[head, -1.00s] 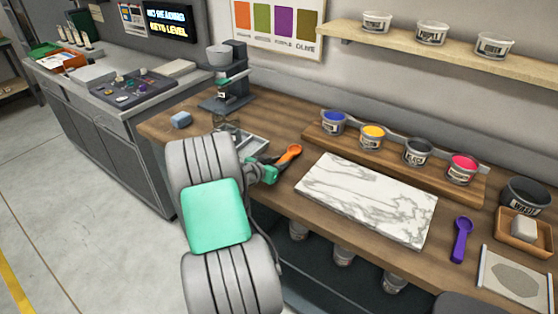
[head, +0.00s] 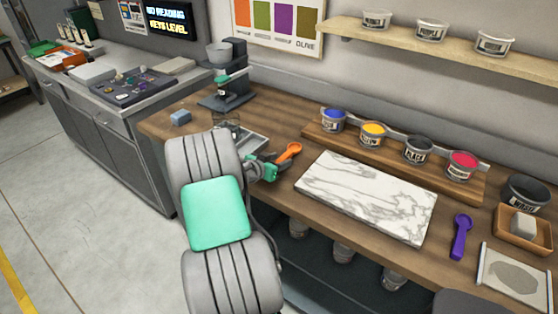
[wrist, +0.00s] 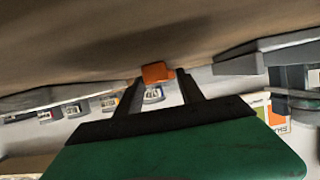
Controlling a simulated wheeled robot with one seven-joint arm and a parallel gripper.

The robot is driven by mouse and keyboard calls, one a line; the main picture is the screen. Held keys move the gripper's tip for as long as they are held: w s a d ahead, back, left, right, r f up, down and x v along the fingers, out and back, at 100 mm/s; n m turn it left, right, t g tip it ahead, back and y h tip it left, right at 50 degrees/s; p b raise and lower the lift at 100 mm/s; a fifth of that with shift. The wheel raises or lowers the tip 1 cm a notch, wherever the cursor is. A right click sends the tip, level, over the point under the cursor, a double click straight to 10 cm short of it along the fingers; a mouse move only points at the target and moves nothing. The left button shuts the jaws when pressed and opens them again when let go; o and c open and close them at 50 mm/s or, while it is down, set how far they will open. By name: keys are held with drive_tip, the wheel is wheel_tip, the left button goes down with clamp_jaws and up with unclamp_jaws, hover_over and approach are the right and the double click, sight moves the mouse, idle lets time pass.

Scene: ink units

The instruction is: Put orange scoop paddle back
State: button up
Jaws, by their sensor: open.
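The orange scoop paddle (head: 289,151) is at the left part of the wooden bench, with its round end toward the upper right. My gripper (head: 274,163) is at its near-left end, and the handle is largely hidden there. In the wrist view my gripper (wrist: 158,86) has its two dark fingers apart. An orange part of the paddle (wrist: 157,72) shows at the gap between the fingertips. Whether the fingers touch it cannot be told. A grey tray (head: 254,142) lies just behind my gripper, partly hidden by my arm.
A marble slab (head: 368,197) lies right of the gripper. Behind it a wooden riser (head: 395,165) holds several ink tubs. A purple scoop (head: 461,237) lies farther right. A grey stand device (head: 228,78) and a blue block (head: 181,118) are at the back left.

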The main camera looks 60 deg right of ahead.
drive_tip(key=b+v, duration=0.2)
drive_tip(key=v, duration=1)
drive_tip(key=shift+a+r+b, duration=0.1)
drive_tip(key=shift+b, duration=0.2)
drive_tip(key=w+a+n+t+y, duration=0.3)
drive_tip(key=w+a+n+y, duration=0.15)
drive_tip(key=a, duration=0.75)
drive_tip(key=w+a+n+t+y, duration=0.3)
drive_tip(key=w+a+n, duration=0.25)
drive_tip(key=a, duration=0.75)
drive_tip(key=s+a+n+y, duration=0.3)
drive_tip(key=a+n, duration=0.2)
drive_tip(key=a, duration=0.5)
drive_tip(key=s+a+r+n+y, duration=0.1)
drive_tip(key=s+a+n+y, duration=0.2)
drive_tip(key=a, duration=0.7)
drive_tip(key=shift+a+r+n, duration=0.2)
drive_tip(key=shift+a+n, duration=0.15)
drive_tip(key=shift+n, duration=0.65)
drive_tip(key=shift+d, duration=0.1)
